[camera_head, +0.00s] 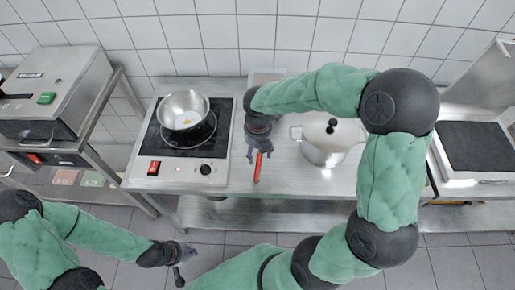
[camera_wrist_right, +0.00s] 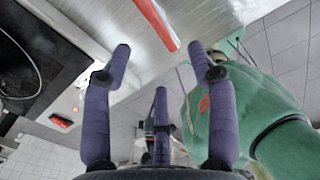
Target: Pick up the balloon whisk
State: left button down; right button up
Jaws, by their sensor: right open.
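A thin red handle (camera_head: 257,168) lies on the steel counter, right of the hob. It is likely the balloon whisk's handle; no wires show. In the right wrist view the red handle (camera_wrist_right: 154,24) lies ahead of the fingertips, apart from them. My right gripper (camera_head: 259,146) is over the counter at the handle's far end and hides part of what lies there. In its wrist view its purple fingers (camera_wrist_right: 160,60) are spread and empty. My left gripper (camera_head: 183,262) is low over the floor in front of the counter, away from the handle; its fingers are too small to judge.
A lidded pot (camera_head: 325,145) stands close on the right. A light container (camera_head: 265,76) is at the back. The counter front (camera_head: 290,185) between handle and pot is clear.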

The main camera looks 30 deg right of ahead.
jog(key=b, duration=0.2)
send_over(256, 169)
jog(key=f, duration=0.5)
jog(key=shift+s+d+f, duration=0.1)
jog(key=shift+d+f, duration=0.1)
jog(key=shift+f, duration=0.1)
jog(key=f+b, duration=0.1)
jog(key=f, duration=0.1)
jog(key=f+b, duration=0.1)
jog(key=f, duration=0.2)
jog(key=shift+a+b, duration=0.2)
jog(key=shift+b, duration=0.15)
jog(key=shift+r, duration=0.1)
grip_shut()
